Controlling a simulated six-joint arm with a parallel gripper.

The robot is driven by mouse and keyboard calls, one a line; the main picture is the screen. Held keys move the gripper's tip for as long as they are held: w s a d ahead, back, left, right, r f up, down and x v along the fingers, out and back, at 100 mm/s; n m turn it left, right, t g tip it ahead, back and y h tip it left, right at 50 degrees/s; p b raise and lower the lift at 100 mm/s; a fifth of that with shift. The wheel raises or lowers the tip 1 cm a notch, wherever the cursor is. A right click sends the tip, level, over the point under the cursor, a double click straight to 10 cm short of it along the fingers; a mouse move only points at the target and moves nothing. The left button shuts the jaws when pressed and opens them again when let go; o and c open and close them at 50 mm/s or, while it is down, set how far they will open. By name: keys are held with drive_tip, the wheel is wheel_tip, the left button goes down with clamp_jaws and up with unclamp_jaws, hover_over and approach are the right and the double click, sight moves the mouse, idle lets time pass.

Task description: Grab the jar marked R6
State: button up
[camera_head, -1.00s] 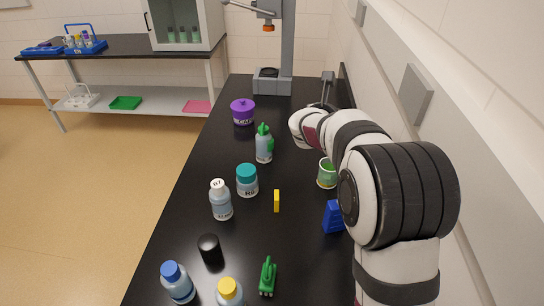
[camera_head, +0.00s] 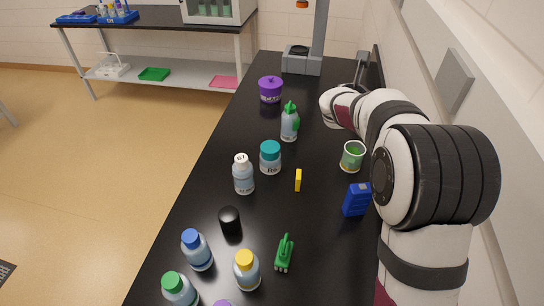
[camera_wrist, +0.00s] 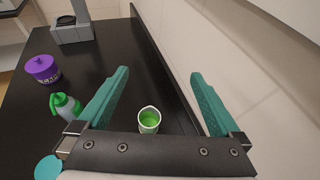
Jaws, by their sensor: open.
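A clear jar with a teal lid (camera_head: 270,157) stands upright on the black bench; its small label seems to read R6. In the wrist view only its teal lid (camera_wrist: 48,168) shows, cut off at the lower left corner. My gripper (camera_wrist: 160,76) is open and empty, with its teal fingers wide apart. The jar is outside the fingers, to their left in the wrist view. In the head view my arm is at the right, and the fingers cannot be made out.
A green-filled beaker (camera_head: 352,156) stands between the jar and my arm. A green-topped bottle (camera_head: 289,124), a white-capped bottle (camera_head: 243,175) and a yellow block (camera_head: 298,180) surround the jar. A purple pot (camera_head: 270,89) is farther back. The wall runs along the right.

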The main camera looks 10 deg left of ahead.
drive_tip(key=m+g+y, duration=0.3)
drive_tip(key=m+y, duration=1.2)
drive_tip(key=m, duration=0.7)
approach(274, 152)
drive_tip(key=shift+m, duration=0.4)
drive_tip(key=x, duration=1.3)
drive_tip(key=shift+d, duration=0.15)
clamp_jaws()
